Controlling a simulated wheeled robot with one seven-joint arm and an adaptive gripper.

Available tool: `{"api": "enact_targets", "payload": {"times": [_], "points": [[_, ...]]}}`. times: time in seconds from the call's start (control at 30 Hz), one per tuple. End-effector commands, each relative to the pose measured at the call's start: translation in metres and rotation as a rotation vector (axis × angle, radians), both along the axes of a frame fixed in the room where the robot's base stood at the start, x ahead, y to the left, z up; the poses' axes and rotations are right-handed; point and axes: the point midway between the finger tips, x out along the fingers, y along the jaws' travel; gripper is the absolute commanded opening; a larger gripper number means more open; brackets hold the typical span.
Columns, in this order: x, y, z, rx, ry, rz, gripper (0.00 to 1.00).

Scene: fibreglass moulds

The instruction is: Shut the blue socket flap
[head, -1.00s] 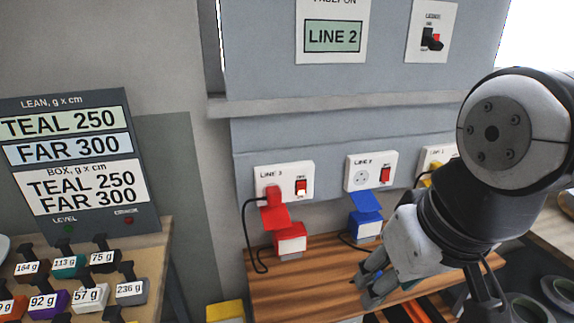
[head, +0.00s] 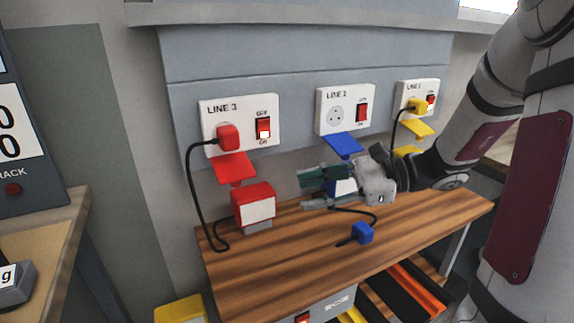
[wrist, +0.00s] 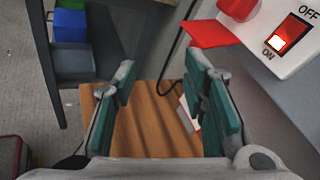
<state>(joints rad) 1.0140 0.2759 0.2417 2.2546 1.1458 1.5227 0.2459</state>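The blue socket flap (head: 343,145) hangs open, tilted outward below the LINE 2 socket plate (head: 324,127). The round socket face (head: 336,116) above it is bare, with no plug in it. My gripper (head: 304,190) is open and empty, pointing left, below and a little left of the blue flap, in front of the blue box (head: 347,187), which it partly hides. In the wrist view my two teal-padded fingers (wrist: 160,72) stand apart with bench wood between them. The blue flap is not in the wrist view.
A blue plug (head: 362,233) with a black cord lies on the wooden bench (head: 270,270). Left are the red flap (head: 235,167), red plug (head: 229,138) and red box (head: 254,204). Right are the yellow flap (head: 418,129) and yellow plug (head: 417,105).

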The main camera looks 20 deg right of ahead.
Motion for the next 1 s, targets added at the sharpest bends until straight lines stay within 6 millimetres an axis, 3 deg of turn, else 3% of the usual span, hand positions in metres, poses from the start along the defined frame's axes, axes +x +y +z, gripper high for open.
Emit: {"api": "enact_targets", "payload": {"times": [0.03, 0.17, 0.3, 0.43, 0.53, 0.63, 1.0], "points": [[0.012, -0.027, -0.021, 0.097, -0.001, -0.086, 0.4], [0.031, -0.096, -0.045, 0.327, -0.041, -0.286, 0.4], [0.032, -0.167, -0.068, 0.527, -0.107, -0.466, 0.4], [0.024, -0.213, -0.082, 0.642, -0.16, -0.575, 0.4], [0.02, -0.23, -0.086, 0.685, -0.183, -0.613, 0.4], [0.022, -0.233, -0.085, 0.697, -0.189, -0.625, 0.4], [0.073, -0.208, -0.063, 0.692, -0.189, -0.62, 0.4]]}}
